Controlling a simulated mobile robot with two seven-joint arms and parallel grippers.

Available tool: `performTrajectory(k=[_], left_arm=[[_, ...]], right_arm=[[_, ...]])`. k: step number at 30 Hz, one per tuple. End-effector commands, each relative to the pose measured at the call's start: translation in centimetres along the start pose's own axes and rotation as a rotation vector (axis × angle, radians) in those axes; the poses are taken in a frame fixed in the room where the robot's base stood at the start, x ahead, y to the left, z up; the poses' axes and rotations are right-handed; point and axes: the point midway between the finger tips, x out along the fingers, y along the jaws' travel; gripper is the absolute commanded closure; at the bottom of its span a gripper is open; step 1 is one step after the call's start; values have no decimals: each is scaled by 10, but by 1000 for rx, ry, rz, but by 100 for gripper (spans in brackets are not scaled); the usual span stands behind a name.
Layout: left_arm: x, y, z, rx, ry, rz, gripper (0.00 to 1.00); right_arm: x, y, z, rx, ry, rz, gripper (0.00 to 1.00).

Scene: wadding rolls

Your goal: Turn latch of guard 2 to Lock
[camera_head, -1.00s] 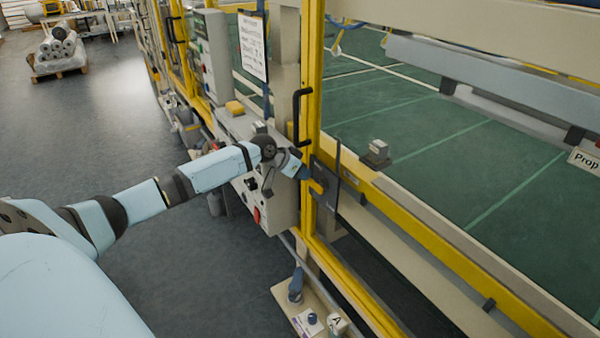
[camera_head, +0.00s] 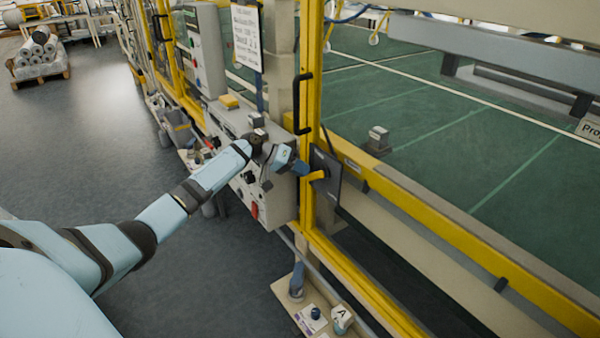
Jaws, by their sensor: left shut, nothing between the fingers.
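The guard has a yellow frame (camera_head: 312,70) with a black pull handle (camera_head: 301,103). Below that handle a dark latch plate (camera_head: 328,180) with a short yellow lever (camera_head: 316,176) sits on the frame. The lever points left, roughly level. My left gripper (camera_head: 303,169) is shut and empty, with its blue tip right beside the lever's left end. I cannot tell whether they touch. Any Lock marking or guard number is too small to read. My right gripper is out of view.
A grey control box (camera_head: 262,190) with knobs and a red switch stands under my left wrist. A low panel (camera_head: 315,318) with a block marked A is at the bottom. A beige machine with a green floor (camera_head: 440,110) lies behind the guard.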

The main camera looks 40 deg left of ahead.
Motion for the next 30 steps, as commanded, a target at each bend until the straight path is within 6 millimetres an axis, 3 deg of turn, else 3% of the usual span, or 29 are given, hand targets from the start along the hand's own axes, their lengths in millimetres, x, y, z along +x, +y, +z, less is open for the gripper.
performTrajectory(k=[3,9,30], left_arm=[[6,-6,4,-79,5,83,100],[11,-11,10,-109,4,114,100],[27,-15,26,-517,2,520,100]], right_arm=[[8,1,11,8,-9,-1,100],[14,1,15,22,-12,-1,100],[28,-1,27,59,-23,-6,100]])
